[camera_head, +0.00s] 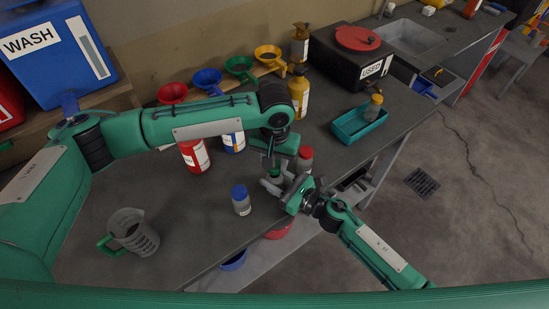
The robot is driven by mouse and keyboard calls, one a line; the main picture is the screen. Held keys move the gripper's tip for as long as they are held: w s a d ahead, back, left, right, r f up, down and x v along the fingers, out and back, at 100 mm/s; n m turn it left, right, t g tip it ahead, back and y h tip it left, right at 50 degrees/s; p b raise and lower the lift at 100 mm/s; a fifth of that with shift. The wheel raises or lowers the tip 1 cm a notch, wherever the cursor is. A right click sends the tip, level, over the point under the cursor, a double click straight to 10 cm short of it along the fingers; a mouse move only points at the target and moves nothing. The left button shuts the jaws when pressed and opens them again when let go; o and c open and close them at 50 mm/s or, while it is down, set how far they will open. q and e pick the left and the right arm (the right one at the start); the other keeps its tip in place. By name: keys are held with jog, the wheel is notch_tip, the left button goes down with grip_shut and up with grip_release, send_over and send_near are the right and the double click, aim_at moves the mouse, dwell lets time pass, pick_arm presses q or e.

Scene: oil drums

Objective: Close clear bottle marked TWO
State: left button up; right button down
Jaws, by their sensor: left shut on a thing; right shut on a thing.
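A small clear bottle with a green cap (273,173) stands near the bench's front edge, mostly hidden by my two grippers. My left gripper (273,168) reaches down from above and is shut at the bottle's top, on the green cap. My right gripper (278,184) comes in from the lower right and is shut on the bottle's body. A clear bottle with a blue cap (241,201) stands to the left. A bottle with a red cap (305,159) stands just behind to the right. I cannot read a TWO mark on any of them.
A clear jug (134,233) with a green handle stands at the left. A teal tray (358,126) and a black USED box (349,58) are at the right. The front edge is close.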

pick_arm(q)
jog(key=shift+f, duration=0.35)
jog(key=shift+f, duration=0.6)
dwell(0.3)
